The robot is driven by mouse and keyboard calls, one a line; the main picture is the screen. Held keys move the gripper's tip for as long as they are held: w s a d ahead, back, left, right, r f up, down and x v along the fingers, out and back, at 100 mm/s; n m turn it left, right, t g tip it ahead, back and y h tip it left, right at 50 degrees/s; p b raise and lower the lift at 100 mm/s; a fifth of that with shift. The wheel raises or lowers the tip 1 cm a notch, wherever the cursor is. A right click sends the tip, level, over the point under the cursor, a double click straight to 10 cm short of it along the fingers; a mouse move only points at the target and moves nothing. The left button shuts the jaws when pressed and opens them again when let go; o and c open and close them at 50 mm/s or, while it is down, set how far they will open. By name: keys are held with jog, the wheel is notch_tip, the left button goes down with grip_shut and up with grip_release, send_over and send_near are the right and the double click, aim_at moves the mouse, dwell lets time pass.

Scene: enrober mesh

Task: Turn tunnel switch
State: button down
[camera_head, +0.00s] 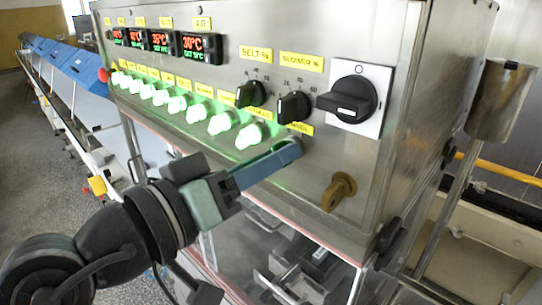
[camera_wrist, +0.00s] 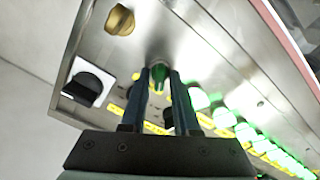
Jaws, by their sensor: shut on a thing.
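The control panel (camera_head: 310,185) carries a row of switches lit green (camera_head: 222,122). The tunnel switch is at the right end of the row, below a partly covered yellow label (camera_head: 300,128). It is hidden behind the fingers in the head view. In the wrist view the switch (camera_wrist: 158,78) shows as a dark green knob between the two fingers. My gripper (camera_head: 290,150) reaches in from the lower left, its blue fingers shut on this knob at the panel face.
Two black dials (camera_head: 293,107) sit above the gripper, and a large black rotary switch (camera_head: 350,98) on a white plate is to their right. A brass knob (camera_head: 339,192) sticks out at lower right. Red-digit displays (camera_head: 200,48) are at upper left.

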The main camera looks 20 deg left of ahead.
jog(key=shift+r, duration=0.2)
jog(key=c, duration=0.9)
grip_release()
jog(key=shift+f, duration=0.1)
jog(key=b+v, duration=0.4)
jog(key=v, duration=0.9)
jog(key=shift+b, duration=0.35)
